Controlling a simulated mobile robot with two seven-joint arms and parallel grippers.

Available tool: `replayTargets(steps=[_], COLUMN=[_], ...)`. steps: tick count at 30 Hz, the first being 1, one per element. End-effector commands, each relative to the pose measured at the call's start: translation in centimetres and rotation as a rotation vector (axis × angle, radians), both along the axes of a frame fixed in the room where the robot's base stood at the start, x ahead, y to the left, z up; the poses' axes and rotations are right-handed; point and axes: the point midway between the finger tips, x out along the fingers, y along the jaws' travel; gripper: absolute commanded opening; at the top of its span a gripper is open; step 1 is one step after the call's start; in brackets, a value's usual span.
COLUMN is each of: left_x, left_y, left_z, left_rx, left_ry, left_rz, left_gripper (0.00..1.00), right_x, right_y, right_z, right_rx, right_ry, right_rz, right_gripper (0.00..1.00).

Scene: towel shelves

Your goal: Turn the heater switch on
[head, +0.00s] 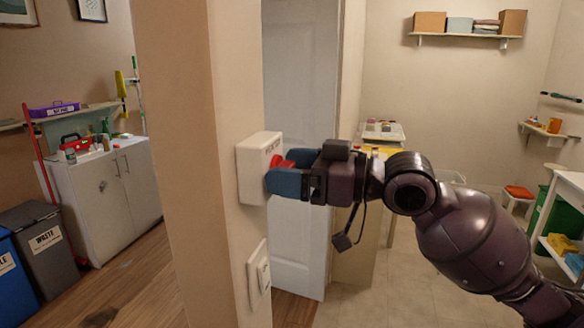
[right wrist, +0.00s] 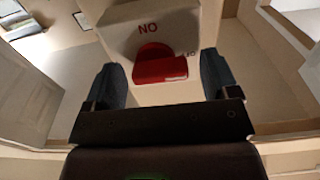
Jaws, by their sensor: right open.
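The heater switch is a white box (head: 256,160) on the end face of the wall, with a red knob (head: 282,162) on its front. In the right wrist view the white box (right wrist: 190,22) shows red lettering, partly legible as "NO", and the red knob (right wrist: 160,68) lies ahead between my fingers. My right gripper (head: 284,180) is open, with its blue fingertips at the knob; it also shows in the right wrist view (right wrist: 162,82), one finger on each side of the knob. I cannot tell whether the fingers touch it. My left gripper is not in view.
A second white wall plate (head: 258,280) sits below the switch box. A white door (head: 300,130) stands behind the wall. A white cabinet (head: 105,195) and grey waste bin (head: 45,245) are at left. A shelf with boxes (head: 465,37) hangs at back right.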

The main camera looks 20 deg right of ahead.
Motion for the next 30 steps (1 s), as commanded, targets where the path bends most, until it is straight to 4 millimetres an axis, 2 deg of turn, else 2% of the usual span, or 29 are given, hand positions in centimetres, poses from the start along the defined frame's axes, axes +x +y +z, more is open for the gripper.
replayTargets(steps=[4,14,23,30], left_x=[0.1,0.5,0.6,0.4], left_y=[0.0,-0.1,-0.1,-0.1], left_z=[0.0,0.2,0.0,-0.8], left_rx=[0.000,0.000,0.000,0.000], left_ry=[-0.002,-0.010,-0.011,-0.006], left_rz=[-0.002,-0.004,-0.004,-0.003], left_gripper=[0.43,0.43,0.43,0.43], right_x=[0.0,0.0,0.0,0.0], right_y=[0.0,0.0,-0.1,-0.1], right_z=[0.0,0.0,-0.1,-0.2], right_rx=[0.000,0.000,-0.025,-0.103], right_ry=[0.000,0.000,-0.032,-0.147], right_rz=[0.000,0.000,-0.001,-0.001], right_gripper=[0.81,0.32,0.32,0.32])
